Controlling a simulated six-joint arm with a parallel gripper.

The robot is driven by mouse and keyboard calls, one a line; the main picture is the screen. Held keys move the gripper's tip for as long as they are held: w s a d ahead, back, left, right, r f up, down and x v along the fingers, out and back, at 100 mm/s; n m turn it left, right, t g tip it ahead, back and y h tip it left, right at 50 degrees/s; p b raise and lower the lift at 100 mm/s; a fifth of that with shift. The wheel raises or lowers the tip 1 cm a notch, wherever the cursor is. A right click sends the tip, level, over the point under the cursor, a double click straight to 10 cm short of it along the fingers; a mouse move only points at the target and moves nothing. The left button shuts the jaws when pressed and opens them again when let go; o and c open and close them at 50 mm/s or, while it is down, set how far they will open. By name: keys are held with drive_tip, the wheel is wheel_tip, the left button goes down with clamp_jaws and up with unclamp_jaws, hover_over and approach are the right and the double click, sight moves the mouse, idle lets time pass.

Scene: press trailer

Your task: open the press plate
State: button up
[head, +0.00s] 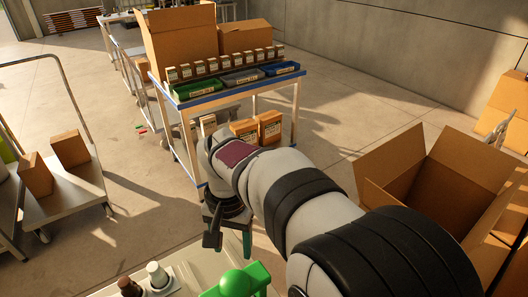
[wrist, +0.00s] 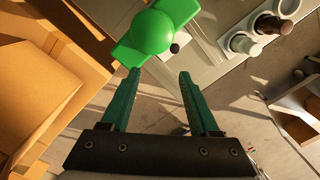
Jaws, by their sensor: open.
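A bright green press part with a round knob (wrist: 152,32) sits on a pale grey surface (wrist: 215,75) at the top of the wrist view. It also shows at the bottom edge of the head view (head: 238,284), cut off by the frame. I cannot tell from these frames how far the press plate is open. My gripper (wrist: 160,72) has two dark green fingers, spread apart with nothing between them. The fingertips appear just short of the green part, and I see no grip on it. In the head view my gripper (head: 228,238) hangs above and behind the green part.
Small containers, one white-capped (head: 157,275) and one dark (head: 130,288), stand left of the green part. An open cardboard box (head: 405,182) is close on the right. A blue-edged cart (head: 225,92) with bins and boxes stands behind. Floor is clear between.

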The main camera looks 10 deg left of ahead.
drive_tip(key=shift+n, duration=0.3)
drive_tip(key=a+f, duration=0.1)
drive_tip(key=f, duration=0.4)
drive_tip(key=a+f, duration=0.1)
drive_tip(key=f, duration=0.5)
drive_tip(key=a+f, duration=0.2)
drive_tip(key=f, duration=0.4)
drive_tip(key=shift+w+f, duration=0.25)
drive_tip(key=shift+w, duration=0.1)
drive_tip(key=shift+c, duration=0.2)
clamp_jaws()
